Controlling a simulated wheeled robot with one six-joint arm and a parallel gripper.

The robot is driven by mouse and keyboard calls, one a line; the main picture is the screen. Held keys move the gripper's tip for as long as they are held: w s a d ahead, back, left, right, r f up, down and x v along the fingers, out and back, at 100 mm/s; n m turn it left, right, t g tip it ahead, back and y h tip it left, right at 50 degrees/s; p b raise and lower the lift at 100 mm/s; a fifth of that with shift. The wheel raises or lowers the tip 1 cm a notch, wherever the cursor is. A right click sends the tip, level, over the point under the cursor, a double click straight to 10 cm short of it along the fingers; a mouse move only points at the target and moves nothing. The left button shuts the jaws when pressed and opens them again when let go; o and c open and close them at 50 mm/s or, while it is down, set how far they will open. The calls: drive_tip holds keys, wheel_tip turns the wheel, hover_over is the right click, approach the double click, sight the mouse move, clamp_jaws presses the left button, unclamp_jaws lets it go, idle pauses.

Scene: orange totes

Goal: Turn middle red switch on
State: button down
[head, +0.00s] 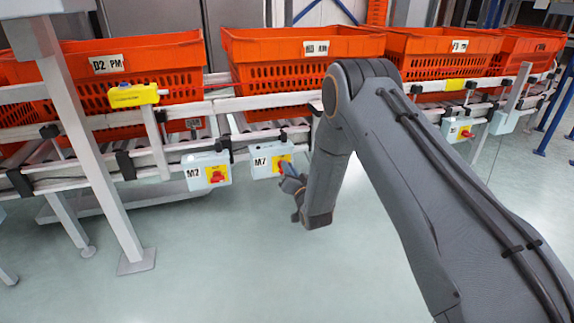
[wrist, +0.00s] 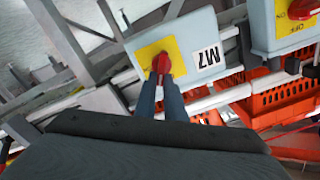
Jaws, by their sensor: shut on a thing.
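The middle switch box (head: 263,163), labelled M7, hangs from the conveyor rail in the head view. In the wrist view it appears upside down, as a pale box (wrist: 208,35) with a yellow plate (wrist: 147,54) and a red switch knob (wrist: 162,64). My gripper (wrist: 166,82) is shut on the red knob, its two dark fingertips on either side of it. In the head view my gripper (head: 287,171) is at the face of the M7 box and covers part of the knob. The knob's on or off marks cannot be read.
The M2 box (head: 195,172) with its own red knob (head: 217,176) hangs just left. Another switch box (head: 457,129) is farther right. Orange totes (head: 118,88) stand on the conveyor above. A metal post (head: 100,170) stands at the left. The floor in front is clear.

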drive_tip(key=m+p, duration=0.1)
drive_tip(key=m, duration=0.3)
drive_tip(key=f+m+p, duration=0.1)
drive_tip(key=m+p, duration=0.1)
drive_tip(key=m, duration=0.1)
drive_tip(key=m+p, duration=0.2)
drive_tip(key=m, duration=0.2)
drive_tip(key=shift+w+d+f+m, duration=0.2)
drive_tip(key=shift+d+f+m, duration=0.1)
drive_tip(key=shift+d, duration=0.1)
idle(0.3)
drive_tip(key=c, duration=1.8)
unclamp_jaws()
drive_tip(key=shift+c, duration=0.2)
drive_tip(key=p+v, duration=0.2)
drive_tip(key=v, duration=0.5)
drive_tip(key=shift+s+d+p, duration=0.15)
drive_tip(key=shift+s+p, duration=0.2)
drive_tip(key=shift+p, duration=0.05)
